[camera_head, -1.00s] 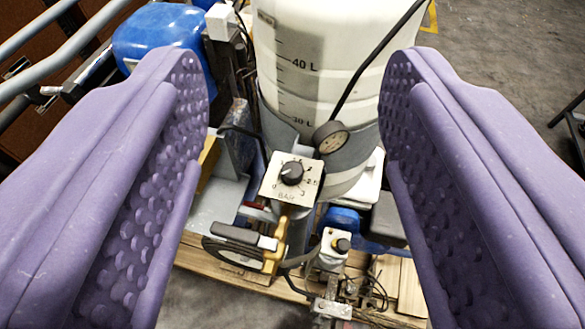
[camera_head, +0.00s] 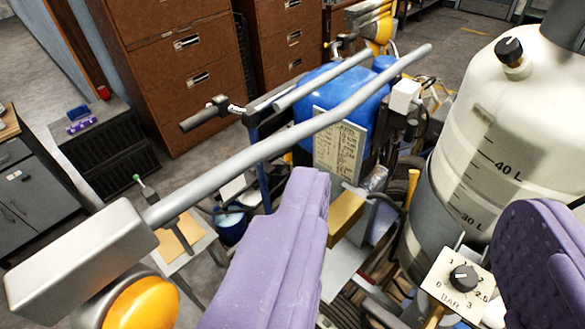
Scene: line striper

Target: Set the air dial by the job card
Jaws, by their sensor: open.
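The air dial (camera_head: 464,278) is a black knob on a cream square plate marked in BAR, with numbers up to 3 around it. It is at the lower right, partly hemmed in by my right finger. I cannot tell its exact setting. A cream card with handwritten-looking lines, likely the job card (camera_head: 340,145), hangs upright near the blue tank at the centre. Its words are too small to read. My gripper (camera_head: 425,195) is open and empty, its purple fingers spread wide. The dial plate shows between them, beyond the fingers and apart from the left one.
A white tank (camera_head: 500,135) with litre marks stands behind the dial. A grey handlebar (camera_head: 300,135) slants across the view, with an orange button (camera_head: 142,304) at its near end. Brown drawer cabinets (camera_head: 180,60) stand behind. Open floor shows at the upper right.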

